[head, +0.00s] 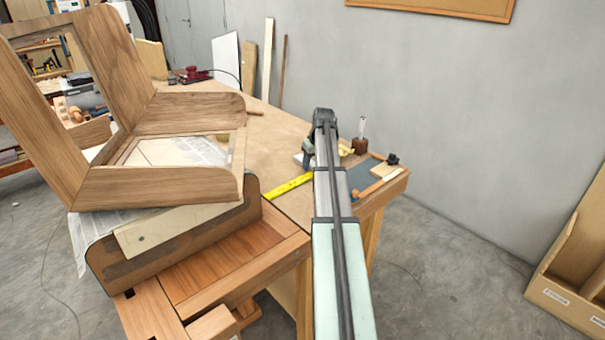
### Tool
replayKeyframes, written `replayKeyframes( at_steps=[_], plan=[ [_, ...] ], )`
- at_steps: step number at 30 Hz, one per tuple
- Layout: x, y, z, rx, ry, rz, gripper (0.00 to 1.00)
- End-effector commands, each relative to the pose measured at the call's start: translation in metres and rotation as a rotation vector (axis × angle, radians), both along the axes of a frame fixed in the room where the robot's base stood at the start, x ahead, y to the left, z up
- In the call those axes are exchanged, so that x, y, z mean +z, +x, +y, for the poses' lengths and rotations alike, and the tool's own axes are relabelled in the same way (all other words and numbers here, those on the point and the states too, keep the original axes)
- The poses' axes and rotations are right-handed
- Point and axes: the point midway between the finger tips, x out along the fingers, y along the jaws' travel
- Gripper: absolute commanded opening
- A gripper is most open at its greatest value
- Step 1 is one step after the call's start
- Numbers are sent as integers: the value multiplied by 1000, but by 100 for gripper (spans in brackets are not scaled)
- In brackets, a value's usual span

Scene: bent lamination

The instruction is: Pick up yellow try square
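A flat yellow strip with dark markings (288,186) lies on the workbench, left of my arm. It looks like part of the yellow try square, but its right end runs behind my arm, so I cannot see its whole shape. My arm reaches forward over the bench. A dark part beside the arm's far end looks like my gripper (307,157), beyond the yellow strip and apart from it in the picture. Its fingers are too small and too covered to read.
A large bent wooden piece (160,185) stands on a curved form (180,235) at the left. Right of my arm are a brown block holding a tool (360,146), a dark mat (368,177) and a small wooden block (384,172). The bench's back middle (275,125) is clear.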

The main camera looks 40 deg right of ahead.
Motion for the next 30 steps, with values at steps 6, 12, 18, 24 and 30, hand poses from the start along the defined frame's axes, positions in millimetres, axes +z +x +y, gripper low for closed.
replayKeyframes(
  at_steps=[6, 12, 18, 24, 30],
  plan=[
    [0, 0, 0, 0, 0, 0, 31],
    [0, 0, 0, 0, 0, 0, 12],
    [0, 0, 0, 0, 0, 0, 8],
    [10, 1, 0, 0, 0, -1, 8],
    [41, 1, -1, 0, -2, -3, 8]
  ],
)
